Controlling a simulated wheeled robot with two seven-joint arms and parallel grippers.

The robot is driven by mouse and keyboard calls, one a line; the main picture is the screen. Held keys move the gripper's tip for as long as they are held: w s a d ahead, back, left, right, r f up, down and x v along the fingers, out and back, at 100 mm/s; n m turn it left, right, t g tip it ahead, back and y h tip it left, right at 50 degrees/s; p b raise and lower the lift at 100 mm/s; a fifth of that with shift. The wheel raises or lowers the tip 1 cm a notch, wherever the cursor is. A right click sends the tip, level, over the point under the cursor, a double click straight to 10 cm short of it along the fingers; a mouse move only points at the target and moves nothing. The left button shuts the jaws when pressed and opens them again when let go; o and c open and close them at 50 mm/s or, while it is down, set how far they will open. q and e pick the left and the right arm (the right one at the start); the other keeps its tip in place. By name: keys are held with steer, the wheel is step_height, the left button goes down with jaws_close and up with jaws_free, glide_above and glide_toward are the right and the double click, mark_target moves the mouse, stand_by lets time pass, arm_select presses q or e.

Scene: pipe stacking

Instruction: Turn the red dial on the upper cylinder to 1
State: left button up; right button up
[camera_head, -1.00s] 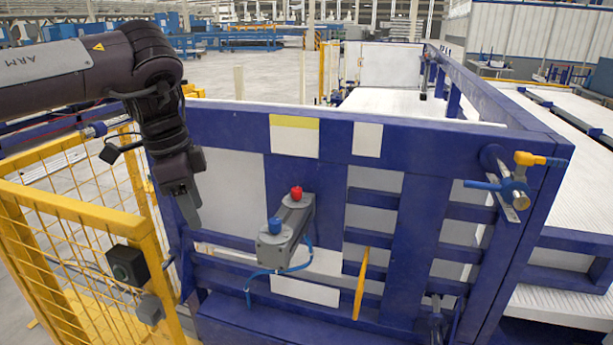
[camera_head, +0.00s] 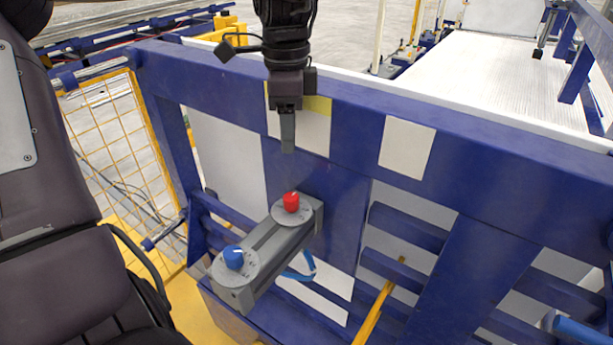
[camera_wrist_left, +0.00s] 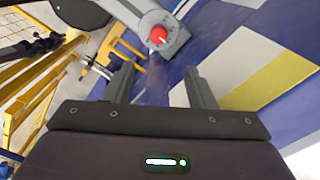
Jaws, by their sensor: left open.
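The red dial (camera_head: 291,202) sits on a round light-grey plate at the upper, far end of a grey box-shaped unit (camera_head: 262,250) fixed to the blue frame. A blue dial (camera_head: 233,257) sits on a similar plate at its near end. My left gripper (camera_head: 288,150) hangs just above the red dial in the head view, apart from it and empty. In the left wrist view the two open fingers (camera_wrist_left: 160,88) point toward the red dial (camera_wrist_left: 158,36), which lies beyond them. The dial's setting is too small to read. My right gripper is not in view.
The blue frame (camera_head: 345,205) stands behind the unit with pale panels. A blue cable (camera_head: 303,270) hangs beside the unit, and a yellow bar (camera_head: 378,308) stands to its right. Yellow mesh fencing (camera_head: 115,130) is at the left. Space above the dials is free.

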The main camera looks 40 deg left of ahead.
arm_select(q)
glide_toward(290, 196)
step_height(290, 196, down, 8)
steer(key=p, duration=0.2)
steer(key=shift+f+p, duration=0.1)
steer(key=shift+p, duration=0.25)
steer(key=shift+f, duration=0.75)
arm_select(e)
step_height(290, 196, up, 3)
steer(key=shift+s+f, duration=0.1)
arm_select(q)
steer(key=shift+c, duration=0.4)
